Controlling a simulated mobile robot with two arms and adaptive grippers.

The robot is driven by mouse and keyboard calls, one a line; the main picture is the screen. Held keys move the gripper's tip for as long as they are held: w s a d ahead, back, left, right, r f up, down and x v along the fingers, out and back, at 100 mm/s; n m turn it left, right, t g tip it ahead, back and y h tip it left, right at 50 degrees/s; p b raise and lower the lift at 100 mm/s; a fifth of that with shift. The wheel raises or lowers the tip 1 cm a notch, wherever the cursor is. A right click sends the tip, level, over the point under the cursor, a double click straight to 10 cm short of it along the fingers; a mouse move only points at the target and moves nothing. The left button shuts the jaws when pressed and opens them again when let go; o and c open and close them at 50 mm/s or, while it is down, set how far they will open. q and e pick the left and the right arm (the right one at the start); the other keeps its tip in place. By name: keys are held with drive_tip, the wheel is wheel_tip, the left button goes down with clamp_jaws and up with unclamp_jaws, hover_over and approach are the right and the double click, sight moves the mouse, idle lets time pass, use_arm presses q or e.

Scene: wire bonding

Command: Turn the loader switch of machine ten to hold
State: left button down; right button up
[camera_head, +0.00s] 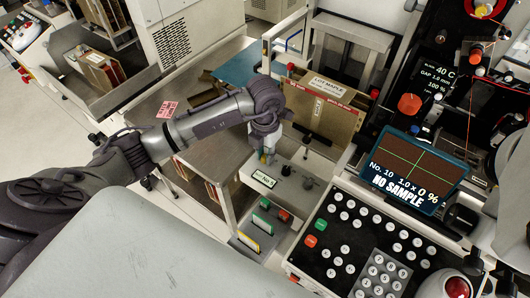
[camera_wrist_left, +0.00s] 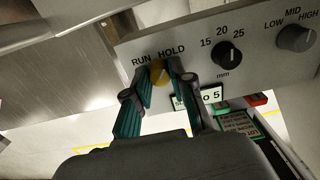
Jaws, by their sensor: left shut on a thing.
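The way the knob points is hard to tell. In the head view my left gripper (camera_head: 266,156) reaches down to the left end of the loader panel (camera_head: 327,178) and hides the switch. The screen (camera_head: 416,168) beside it reads No. 10 and NO SAMPLE. My right gripper is not in view.
A magazine labelled LOT MAPLE (camera_head: 322,108) stands behind the panel. A black keypad panel (camera_head: 345,238) lies to the front right.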

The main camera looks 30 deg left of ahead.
use_arm(q)
drive_tip(key=shift+w+f+m+b, duration=0.1)
drive_tip(key=shift+m+b, duration=0.4)
drive_tip(key=shift+b, duration=0.05)
drive_tip(key=c, duration=1)
unclamp_jaws()
drive_tip(key=shift+r, duration=0.2)
wheel_tip(320, 180, up, 12)
drive_tip(key=shift+f, duration=0.1)
